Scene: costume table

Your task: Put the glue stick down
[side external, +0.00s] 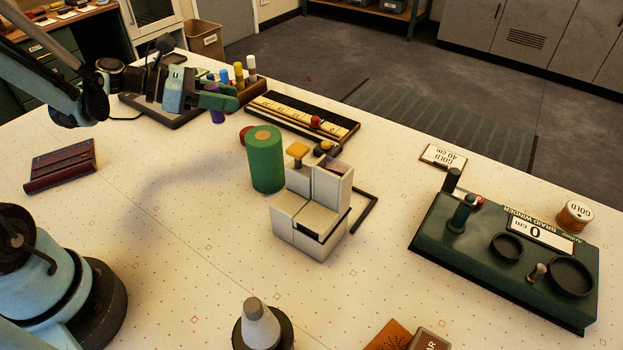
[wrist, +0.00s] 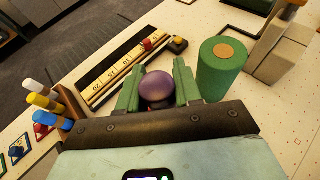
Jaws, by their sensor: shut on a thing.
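My gripper (side external: 222,100) is shut on a purple stick, which I take to be the glue stick (side external: 217,117). In the wrist view its rounded purple top (wrist: 157,88) sits between the two green fingers (wrist: 157,85). The stick is roughly upright and held above the table, at the upper left of the side view. Its lower end is hidden in the wrist view. A wooden rack (side external: 250,92) with white, yellow and blue sticks stands just behind my gripper; in the wrist view those sticks (wrist: 42,102) are on the left.
A green cylinder (side external: 266,165) stands right of my gripper, beside a pale block structure (side external: 310,215). A ruler board (side external: 300,118) with a red knob lies behind. A dark green braid winder (side external: 505,260) is at the right. The white tabletop (side external: 150,215) at left centre is clear.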

